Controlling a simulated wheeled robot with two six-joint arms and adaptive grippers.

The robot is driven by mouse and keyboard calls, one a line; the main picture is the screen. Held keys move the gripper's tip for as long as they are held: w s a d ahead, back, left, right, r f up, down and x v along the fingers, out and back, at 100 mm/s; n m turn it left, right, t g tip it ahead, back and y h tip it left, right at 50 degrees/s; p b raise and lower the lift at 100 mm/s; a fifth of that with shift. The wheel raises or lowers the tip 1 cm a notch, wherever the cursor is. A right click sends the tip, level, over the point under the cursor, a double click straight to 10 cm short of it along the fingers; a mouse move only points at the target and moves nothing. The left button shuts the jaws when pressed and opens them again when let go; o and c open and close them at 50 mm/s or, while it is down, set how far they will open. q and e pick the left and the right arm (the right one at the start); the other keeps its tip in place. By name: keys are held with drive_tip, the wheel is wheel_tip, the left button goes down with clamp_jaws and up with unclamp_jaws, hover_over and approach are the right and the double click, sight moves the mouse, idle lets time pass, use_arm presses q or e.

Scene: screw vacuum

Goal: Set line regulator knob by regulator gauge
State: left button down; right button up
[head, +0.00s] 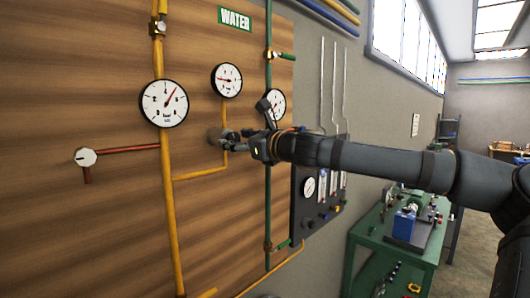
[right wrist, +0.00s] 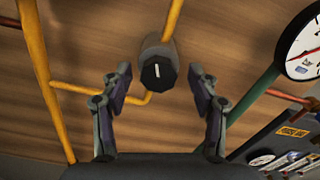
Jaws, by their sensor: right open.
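The regulator knob (right wrist: 157,73) is a black cap with a white mark line on a grey round body. In the right wrist view it shows between and slightly beyond my right fingertips. In the head view its grey body (head: 214,136) shows on the yellow pipe, partly hidden by my gripper. The gauge above it (head: 227,79) is white with a red needle pointing roughly left. My right gripper (head: 228,141) is open in front of the knob. In the right wrist view the gripper (right wrist: 160,80) has its fingers apart on either side, with no visible contact. My left gripper is not in view.
A larger gauge (head: 164,103) sits on the yellow pipe to the left. Another gauge (head: 274,104) is partly behind my right arm. Yellow and green pipes run across the wooden panel (head: 110,220). A green table (head: 375,232) with equipment stands at right.

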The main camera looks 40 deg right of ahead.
drive_tip(key=s+b, duration=0.7)
drive_tip(key=s, duration=0.3)
drive_tip(key=shift+d, duration=0.3)
